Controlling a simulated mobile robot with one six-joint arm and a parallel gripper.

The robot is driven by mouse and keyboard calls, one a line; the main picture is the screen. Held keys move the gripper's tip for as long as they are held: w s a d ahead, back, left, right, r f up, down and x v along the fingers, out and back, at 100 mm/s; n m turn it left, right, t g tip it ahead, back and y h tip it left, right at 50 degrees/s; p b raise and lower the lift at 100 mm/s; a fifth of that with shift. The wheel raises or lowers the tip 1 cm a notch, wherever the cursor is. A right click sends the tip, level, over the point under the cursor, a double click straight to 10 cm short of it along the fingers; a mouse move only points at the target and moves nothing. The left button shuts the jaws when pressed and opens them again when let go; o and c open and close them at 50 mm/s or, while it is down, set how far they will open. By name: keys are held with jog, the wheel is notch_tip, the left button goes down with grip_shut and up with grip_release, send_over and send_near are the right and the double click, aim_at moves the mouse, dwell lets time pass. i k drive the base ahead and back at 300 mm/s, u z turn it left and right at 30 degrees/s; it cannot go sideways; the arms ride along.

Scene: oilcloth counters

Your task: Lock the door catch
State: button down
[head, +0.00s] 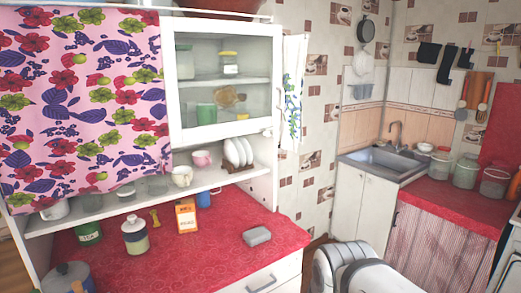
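A white-framed glass door (222,131) is on the upper part of the white hutch, and it looks closed. A small, pale vertical piece (280,125) is at its lower right edge. It may be a handle or the catch, but it is too small to tell, and I cannot see whether it is locked. Jars and a green cup show behind the glass. My gripper is not in view.
A pink floral cloth (80,100) hangs over the hutch's left side. The red counter (200,250) holds a jar (135,236), an orange box (186,216) and a grey block (257,236). A sink (385,160) is at the right back. A patterned towel (293,90) hangs beside the door.

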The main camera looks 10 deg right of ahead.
aim_at(275, 132)
jog(key=u, duration=0.4)
jog(key=i, duration=1.05)
jog(key=z, duration=0.25)
